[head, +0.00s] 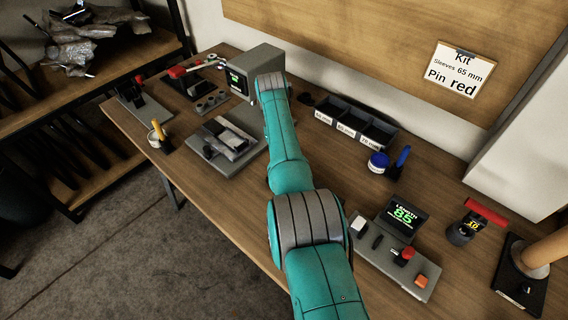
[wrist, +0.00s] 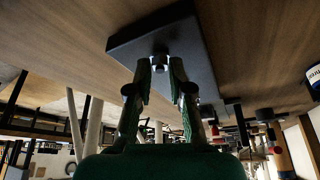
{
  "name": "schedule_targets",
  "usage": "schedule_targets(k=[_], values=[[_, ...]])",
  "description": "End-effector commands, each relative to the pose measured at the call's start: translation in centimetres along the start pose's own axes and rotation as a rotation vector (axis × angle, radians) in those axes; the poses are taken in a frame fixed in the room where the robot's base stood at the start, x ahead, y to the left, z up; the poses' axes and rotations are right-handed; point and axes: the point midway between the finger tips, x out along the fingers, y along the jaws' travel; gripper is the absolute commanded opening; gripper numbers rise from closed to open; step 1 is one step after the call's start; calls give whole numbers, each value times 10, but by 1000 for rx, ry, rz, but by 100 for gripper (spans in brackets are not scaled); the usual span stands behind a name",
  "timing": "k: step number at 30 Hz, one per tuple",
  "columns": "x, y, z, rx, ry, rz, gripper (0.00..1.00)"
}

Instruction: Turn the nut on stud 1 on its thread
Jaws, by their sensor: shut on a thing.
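In the wrist view my gripper (wrist: 160,64) has its two fingers closed in on a small metallic piece, which looks like the nut (wrist: 160,58), at a dark grey block (wrist: 185,38). The fingers hide most of the piece, and its thread and the stud cannot be made out. In the head view my turquoise arm reaches to the back of the bench, and its end is by a grey box with a small green-lit screen (head: 237,82). My gripper is hidden there. I cannot tell which stud is number 1.
The wooden bench (head: 310,160) holds a grey fixture plate (head: 227,165) left of my arm. A dark bin tray (head: 347,127) stands behind, right of my arm. A console with a display reading 85 (head: 403,218) and a red-handled tool (head: 484,212) sit at the right.

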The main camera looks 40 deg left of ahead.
Motion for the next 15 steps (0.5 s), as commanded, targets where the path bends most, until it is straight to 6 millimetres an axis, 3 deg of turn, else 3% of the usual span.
schedule_targets(k=[9, 10, 12, 13, 15], values=[[0, 0, 1, 0, -3, 1, 0], [0, 0, 1, 0, -3, 0, 22], [0, 0, 1, -1, -2, 0, 40], [0, 0, 0, -1, -2, 0, 45], [0, 0, 0, 0, -2, 0, 45]])
